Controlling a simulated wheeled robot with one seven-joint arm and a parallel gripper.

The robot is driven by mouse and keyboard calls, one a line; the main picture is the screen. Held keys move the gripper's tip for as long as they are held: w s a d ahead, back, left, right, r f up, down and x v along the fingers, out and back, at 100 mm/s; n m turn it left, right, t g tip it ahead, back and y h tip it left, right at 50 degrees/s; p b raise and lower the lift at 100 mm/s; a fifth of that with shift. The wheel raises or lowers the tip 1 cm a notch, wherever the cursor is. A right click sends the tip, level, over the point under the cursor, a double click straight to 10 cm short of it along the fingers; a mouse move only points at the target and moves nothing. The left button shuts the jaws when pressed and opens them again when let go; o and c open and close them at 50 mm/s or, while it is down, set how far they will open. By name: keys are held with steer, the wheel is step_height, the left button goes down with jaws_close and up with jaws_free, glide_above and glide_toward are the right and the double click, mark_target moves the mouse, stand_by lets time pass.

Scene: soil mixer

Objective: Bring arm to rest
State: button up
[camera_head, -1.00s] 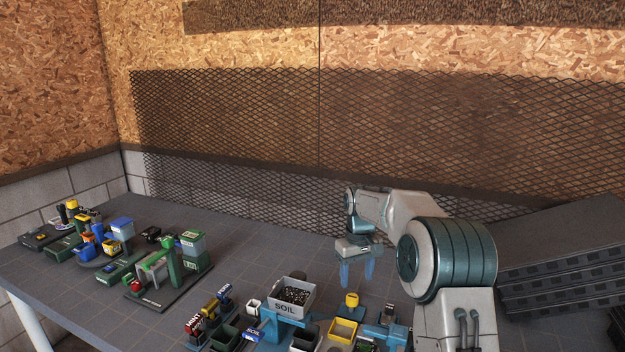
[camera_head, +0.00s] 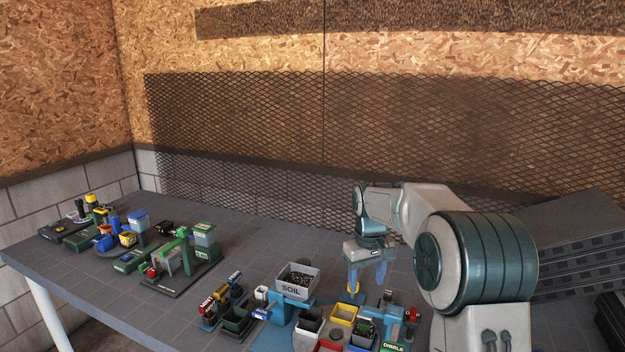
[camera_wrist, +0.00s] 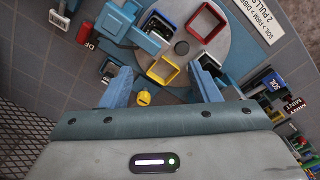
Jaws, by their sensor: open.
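My gripper (camera_head: 366,277) hangs with its blue fingers pointing down above the back of the soil mixer station. The fingers are apart and hold nothing. In the wrist view my gripper (camera_wrist: 163,90) shows its two blue fingers spread wide. A small yellow knob-like piece (camera_wrist: 143,98) lies below, between the fingers in that view. The grey soil bin (camera_head: 297,281), marked SOIL and filled with dark soil, stands left of my gripper. A yellow square tray (camera_head: 344,314) is just below and in front of the gripper.
A red square tray (camera_wrist: 202,22) sits on the round blue-grey turntable (camera_wrist: 228,50). Green and blue machines (camera_head: 184,256) stand at the table's left. Dark stacked crates (camera_head: 575,245) are at the right. A wire mesh (camera_head: 260,140) covers the back wall. Bare table lies behind the soil bin.

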steer(key=s+d+r+m+t, duration=0.1)
steer(key=s+r, duration=0.2)
steer(key=s, duration=0.4)
steer(key=s+r+m, duration=0.1)
steer(key=s+r, duration=0.1)
steer(key=s, duration=0.5)
steer(key=s+d+f+m+t, duration=0.1)
steer(key=s+f+m, duration=0.1)
steer(key=s, duration=1.5)
steer(key=shift+s+f+p, duration=0.3)
steer(key=shift+f+p, duration=0.1)
steer(key=shift+f, duration=0.15)
steer(key=shift+d, duration=0.1)
